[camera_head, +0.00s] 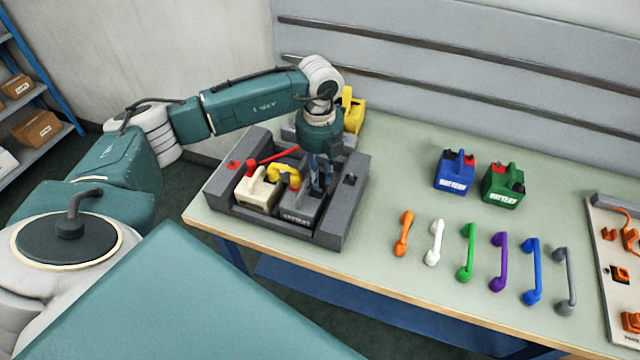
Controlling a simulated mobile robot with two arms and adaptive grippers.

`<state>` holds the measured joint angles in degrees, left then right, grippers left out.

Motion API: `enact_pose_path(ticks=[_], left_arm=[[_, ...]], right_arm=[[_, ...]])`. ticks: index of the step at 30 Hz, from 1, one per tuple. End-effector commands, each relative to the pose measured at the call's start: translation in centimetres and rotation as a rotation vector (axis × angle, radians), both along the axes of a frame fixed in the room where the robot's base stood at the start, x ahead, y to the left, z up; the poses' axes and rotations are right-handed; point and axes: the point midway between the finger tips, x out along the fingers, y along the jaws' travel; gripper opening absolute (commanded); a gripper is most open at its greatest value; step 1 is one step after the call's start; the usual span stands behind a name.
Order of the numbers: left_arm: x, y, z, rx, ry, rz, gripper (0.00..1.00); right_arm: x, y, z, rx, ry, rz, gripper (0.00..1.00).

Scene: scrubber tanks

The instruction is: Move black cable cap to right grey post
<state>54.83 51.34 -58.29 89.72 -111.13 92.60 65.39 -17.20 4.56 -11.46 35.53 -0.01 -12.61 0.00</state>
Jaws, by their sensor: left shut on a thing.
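My left gripper (320,182) reaches down into the dark grey tray, over the right side of the grey battery (298,216). It is shut on a small dark thing that appears to be the black cable cap, mostly hidden by the fingers. The right post of the grey battery is hidden beneath the gripper; I cannot tell whether the cap touches it. A yellow link (284,172) bridges the cream battery (256,194) and the grey battery's left side. My right gripper is out of view.
The tray (340,220) has a small dark fitting (350,179) on its right rim. A yellow battery (353,112) stands behind. Blue (455,172) and green (503,185) batteries stand right, behind several coloured links (467,252). An orange-part board (604,250) lies far right.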

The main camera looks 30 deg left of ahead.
Motion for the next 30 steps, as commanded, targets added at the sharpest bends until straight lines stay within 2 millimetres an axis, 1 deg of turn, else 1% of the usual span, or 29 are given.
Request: enact_pose_path(ticks=[1,21,30], left_arm=[[0.0,0.0,0.4,0.0,0.0,0.0,0.0],[0.0,0.0,3.0,-0.001,-0.001,0.0,0.0],[0.0,0.0,3.3,0.0,0.0,0.0,0.0]], right_arm=[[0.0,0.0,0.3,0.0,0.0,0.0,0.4],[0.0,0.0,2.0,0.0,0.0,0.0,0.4],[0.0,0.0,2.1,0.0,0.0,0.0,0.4]])
